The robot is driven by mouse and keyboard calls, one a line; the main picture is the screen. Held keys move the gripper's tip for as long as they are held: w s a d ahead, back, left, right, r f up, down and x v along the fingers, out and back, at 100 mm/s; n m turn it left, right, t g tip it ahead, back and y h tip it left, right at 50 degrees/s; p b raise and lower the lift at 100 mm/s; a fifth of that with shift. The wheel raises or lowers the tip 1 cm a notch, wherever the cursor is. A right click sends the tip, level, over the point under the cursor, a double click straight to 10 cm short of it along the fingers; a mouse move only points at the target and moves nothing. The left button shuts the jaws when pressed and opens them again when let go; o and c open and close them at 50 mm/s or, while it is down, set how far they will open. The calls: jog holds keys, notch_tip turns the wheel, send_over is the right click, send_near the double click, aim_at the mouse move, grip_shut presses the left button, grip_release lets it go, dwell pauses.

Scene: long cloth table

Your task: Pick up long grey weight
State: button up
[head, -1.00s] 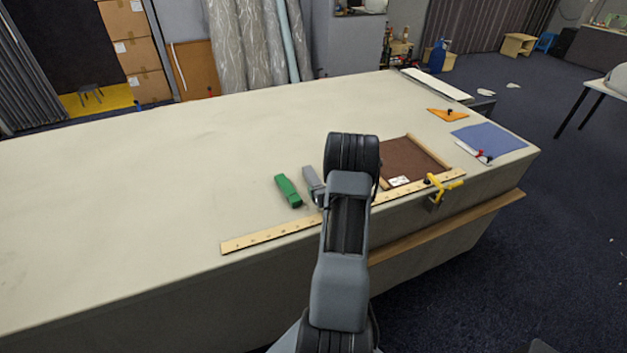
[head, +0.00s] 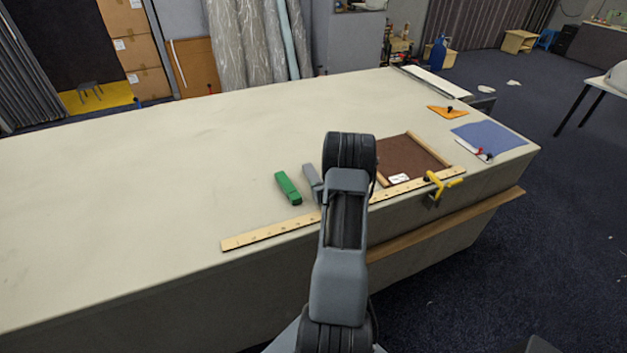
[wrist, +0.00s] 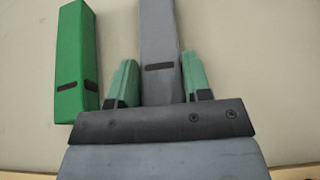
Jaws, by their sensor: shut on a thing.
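The long grey weight (wrist: 160,40) lies between the green-padded fingers of my gripper (wrist: 158,85) in the wrist view, which are shut on it. Its near end is hidden behind the gripper's dark bar. In the head view the grey weight (head: 310,178) shows just left of my arm, partly hidden by it, and my fingers are hidden there. I cannot tell whether the weight is touching the cloth or slightly raised.
A green weight (head: 288,188) lies just left of the grey one. A wooden ruler (head: 270,235) runs along the front edge, with a yellow clamp (head: 441,186) to the right. A brown framed tray (head: 408,158) sits right of my arm. The table's left is clear.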

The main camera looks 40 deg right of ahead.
grip_shut()
jog(key=shift+r, duration=0.1)
jog(key=shift+d+r, duration=0.1)
jog(key=shift+r, duration=0.05)
